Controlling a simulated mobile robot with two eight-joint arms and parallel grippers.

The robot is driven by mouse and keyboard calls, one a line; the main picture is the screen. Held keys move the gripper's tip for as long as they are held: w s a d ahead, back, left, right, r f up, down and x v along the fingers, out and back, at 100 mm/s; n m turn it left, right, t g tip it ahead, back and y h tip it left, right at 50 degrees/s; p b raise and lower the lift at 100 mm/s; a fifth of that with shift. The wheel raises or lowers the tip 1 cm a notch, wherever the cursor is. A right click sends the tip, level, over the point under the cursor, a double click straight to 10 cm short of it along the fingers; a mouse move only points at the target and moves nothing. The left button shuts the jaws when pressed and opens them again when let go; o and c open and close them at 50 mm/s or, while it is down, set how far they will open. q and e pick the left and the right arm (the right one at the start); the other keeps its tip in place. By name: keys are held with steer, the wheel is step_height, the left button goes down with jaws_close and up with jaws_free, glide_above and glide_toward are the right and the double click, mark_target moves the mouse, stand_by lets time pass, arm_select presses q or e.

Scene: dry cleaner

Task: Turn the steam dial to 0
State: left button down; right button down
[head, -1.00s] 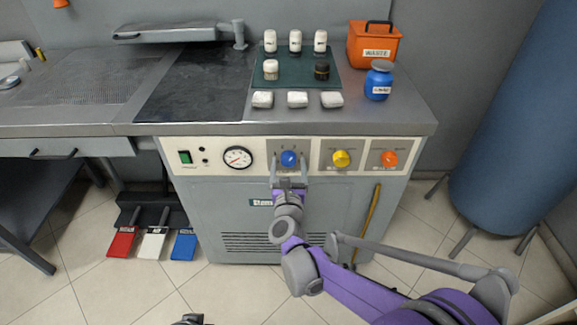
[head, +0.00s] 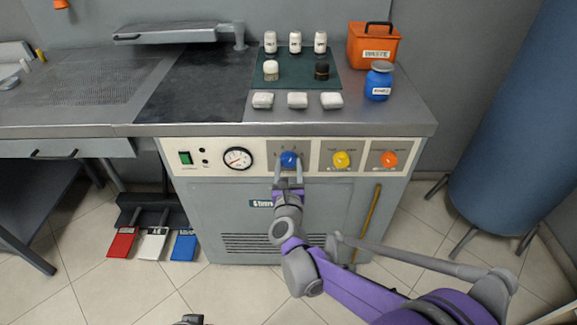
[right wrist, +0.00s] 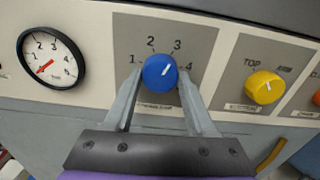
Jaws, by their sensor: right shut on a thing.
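The blue steam dial (head: 289,159) is on the machine's front panel, on a grey plate. In the right wrist view the dial (right wrist: 160,71) has a white mark pointing up and right, toward the 3; the numbers 1 to 4 are visible around it. My right gripper (head: 289,167) comes from below and is shut on the dial, one finger on each side. Its fingers also show in the right wrist view (right wrist: 160,92). A small dark part at the bottom edge of the head view may be my left gripper (head: 190,320); its fingers cannot be made out.
Left of the dial are a pressure gauge (head: 238,158) and a green switch (head: 185,157). To the right are a yellow knob (head: 341,160) and an orange knob (head: 389,160). Bottles and white blocks stand on the worktop (head: 210,129) above.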

steer(key=n, duration=0.3)
steer(key=shift+p, duration=0.4)
steer(key=n, duration=0.4)
steer(key=shift+d+p, duration=0.1)
steer(key=shift+p, duration=0.2)
steer(key=n, duration=0.3)
steer(key=shift+n, duration=0.4)
steer(key=n, duration=0.3)
steer(key=shift+r+n+p, duration=0.1)
steer(key=shift+n+p, duration=0.2)
steer(key=n, duration=0.3)
steer(key=shift+n, duration=0.3)
steer(key=n, duration=0.3)
steer(key=shift+n, duration=0.3)
steer(key=n, duration=0.3)
steer(key=shift+n, duration=0.3)
steer(key=shift+r+n, duration=0.1)
steer(key=shift+n, duration=1.9)
